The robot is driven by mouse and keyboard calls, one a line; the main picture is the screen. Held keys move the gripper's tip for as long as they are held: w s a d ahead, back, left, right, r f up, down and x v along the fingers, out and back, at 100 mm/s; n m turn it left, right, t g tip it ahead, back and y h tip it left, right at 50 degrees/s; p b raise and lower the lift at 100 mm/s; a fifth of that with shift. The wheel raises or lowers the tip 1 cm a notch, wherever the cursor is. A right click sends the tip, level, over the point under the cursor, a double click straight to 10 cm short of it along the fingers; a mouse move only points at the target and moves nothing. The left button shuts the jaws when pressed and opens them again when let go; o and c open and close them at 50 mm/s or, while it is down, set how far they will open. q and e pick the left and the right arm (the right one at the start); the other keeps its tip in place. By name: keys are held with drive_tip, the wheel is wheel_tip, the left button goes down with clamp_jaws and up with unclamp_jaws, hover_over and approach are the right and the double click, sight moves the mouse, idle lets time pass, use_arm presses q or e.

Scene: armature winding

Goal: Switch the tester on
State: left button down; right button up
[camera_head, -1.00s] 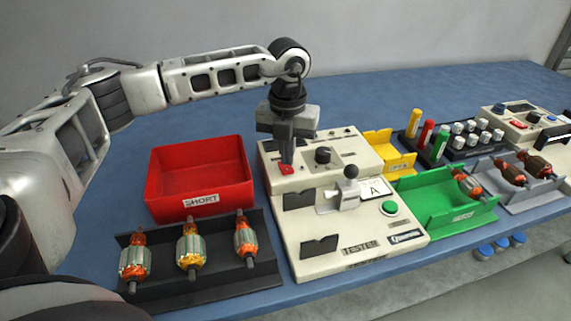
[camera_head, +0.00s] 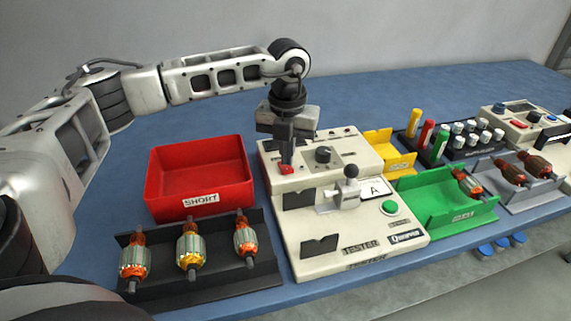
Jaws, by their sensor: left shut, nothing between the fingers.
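The tester (camera_head: 335,225) is a cream box with a raised back panel, a black knob (camera_head: 323,155), a lever with a grey ball (camera_head: 351,172), a meter marked A (camera_head: 374,189) and a green button (camera_head: 390,207). A red switch (camera_head: 287,170) sits at the left of the raised panel. My left gripper (camera_head: 286,161) points down, shut and empty, with its tips right at the red switch. The tips hide part of the switch, and I cannot tell whether they press it. My right gripper is not in view.
A red bin marked SHORT (camera_head: 200,180) stands left of the tester. A black rack (camera_head: 200,273) holds several armatures in front of it. A green tray (camera_head: 447,203), a yellow tray (camera_head: 392,150) and a grey tray (camera_head: 520,185) lie to the right.

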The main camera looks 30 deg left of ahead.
sight(287, 169)
use_arm(q)
drive_tip(key=shift+f+b, duration=0.6)
drive_tip(key=shift+f, duration=0.35)
idle(0.3)
drive_tip(key=shift+r, duration=0.1)
drive_tip(key=shift+r+p, duration=2.7)
drive_tip(key=shift+r, duration=0.75)
drive_tip(key=shift+f, duration=0.1)
